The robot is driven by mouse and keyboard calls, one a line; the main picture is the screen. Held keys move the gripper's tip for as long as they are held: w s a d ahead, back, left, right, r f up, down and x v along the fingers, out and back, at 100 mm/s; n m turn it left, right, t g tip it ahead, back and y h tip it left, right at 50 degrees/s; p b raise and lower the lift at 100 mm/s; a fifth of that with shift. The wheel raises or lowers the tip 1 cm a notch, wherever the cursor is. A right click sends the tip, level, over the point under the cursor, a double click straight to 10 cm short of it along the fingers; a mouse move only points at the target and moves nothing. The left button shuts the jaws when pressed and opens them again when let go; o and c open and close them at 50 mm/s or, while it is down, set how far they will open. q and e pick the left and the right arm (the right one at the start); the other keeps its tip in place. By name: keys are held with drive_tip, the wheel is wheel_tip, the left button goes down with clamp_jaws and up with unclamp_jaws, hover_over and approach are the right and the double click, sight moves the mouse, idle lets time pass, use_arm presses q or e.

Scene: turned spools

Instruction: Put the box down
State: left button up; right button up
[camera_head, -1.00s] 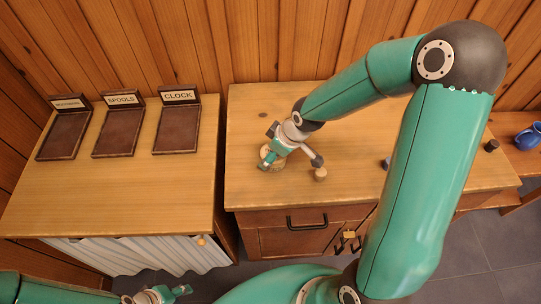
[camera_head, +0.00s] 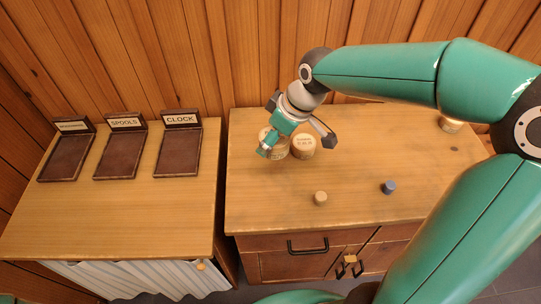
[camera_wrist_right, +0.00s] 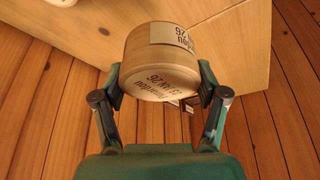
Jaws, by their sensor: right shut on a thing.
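My right gripper (camera_head: 298,142) is shut on a round pale wooden box (camera_head: 303,147) with a printed label on its end face. In the right wrist view the box (camera_wrist_right: 160,55) sits between both fingers (camera_wrist_right: 161,90), tilted, with a label on its end and another on its side. In the head view it appears raised above the right-hand cabinet top (camera_head: 250,205). A second round pale shape shows beside it, partly behind a finger; I cannot tell whether it is the same box. My left gripper is out of view.
A pale round thing (camera_head: 450,125) is farther right. Three dark trays with signs, one SPOOLS (camera_head: 118,160), one CLOCK (camera_head: 178,157), sit on the left counter (camera_head: 100,215). The cabinet's front left is clear.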

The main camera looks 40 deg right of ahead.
wheel_tip(320, 180, up, 3)
drive_tip(key=shift+r, duration=0.15)
drive_tip(key=shift+s+r, duration=0.1)
drive_tip(key=shift+s, duration=0.1)
drive_tip(key=shift+w+d+r+m, duration=0.2)
drive_tip(key=shift+d+r+m, duration=0.6)
drive_tip(key=shift+d+r, duration=0.25)
drive_tip(key=s+d+f+m+h+b, duration=0.15)
drive_tip(key=s+d+m+b, duration=0.25)
drive_tip(key=d, duration=0.7)
drive_tip(key=s+d+f+m+h+b, duration=0.1)
drive_tip(key=s+d+m+h+b, duration=0.2)
drive_tip(key=d, duration=0.8)
drive_tip(key=shift+y, duration=0.55)
wheel_tip(320, 180, down, 15)
drive_tip(key=shift+s+a+r+b, duration=0.15)
drive_tip(key=shift+b, duration=0.8)
drive_tip(key=shift+f, duration=2.35)
